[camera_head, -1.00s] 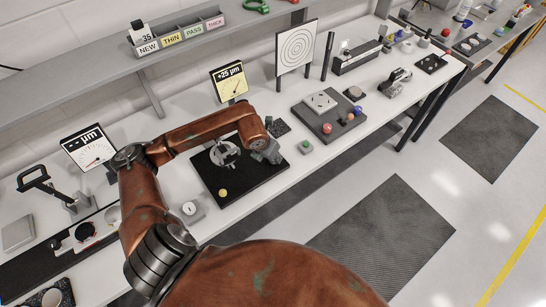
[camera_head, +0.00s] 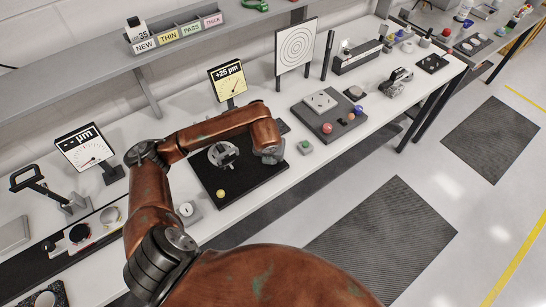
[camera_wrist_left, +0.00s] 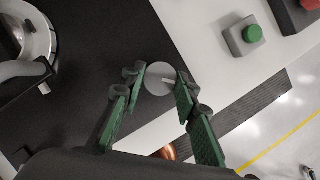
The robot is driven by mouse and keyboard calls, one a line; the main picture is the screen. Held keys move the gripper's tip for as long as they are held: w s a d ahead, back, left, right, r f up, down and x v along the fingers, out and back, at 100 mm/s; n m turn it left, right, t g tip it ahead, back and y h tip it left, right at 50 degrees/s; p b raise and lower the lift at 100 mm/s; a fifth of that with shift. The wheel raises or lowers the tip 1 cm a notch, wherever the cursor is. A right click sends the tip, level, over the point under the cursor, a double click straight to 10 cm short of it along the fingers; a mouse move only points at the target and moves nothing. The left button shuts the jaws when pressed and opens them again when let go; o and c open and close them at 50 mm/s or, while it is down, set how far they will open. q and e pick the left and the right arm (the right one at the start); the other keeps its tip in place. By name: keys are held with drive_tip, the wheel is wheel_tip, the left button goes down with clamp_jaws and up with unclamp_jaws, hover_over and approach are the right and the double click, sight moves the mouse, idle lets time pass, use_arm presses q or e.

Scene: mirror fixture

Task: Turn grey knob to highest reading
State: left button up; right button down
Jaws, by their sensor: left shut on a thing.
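The grey knob (camera_wrist_left: 158,72) is a round disc with a pale pointer line, at the right edge of the black base plate (camera_head: 212,188) in the left wrist view. My left gripper (camera_wrist_left: 159,82) has its green-padded fingers on both sides of the knob, shut on it. In the head view my left gripper (camera_head: 269,157) points down over the plate's right end and hides the knob. A round metal mirror mount (camera_head: 222,154) stands on the plate. Behind it a yellow display (camera_head: 228,81) with a needle reads +25 µm. My right gripper is in neither view.
A yellow knob (camera_head: 221,194) sits at the plate's front left. A green button box (camera_head: 305,147) stands just right of the plate. A dark board with colored balls (camera_head: 327,127) lies further right. Another dial display (camera_head: 88,149) stands at left, under a long shelf.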

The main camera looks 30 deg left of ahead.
use_arm(q)
drive_tip(key=o, duration=1.1)
drive_tip(key=shift+o, duration=0.2)
drive_tip(key=v, duration=1.2)
drive_tip(key=shift+f, duration=0.1)
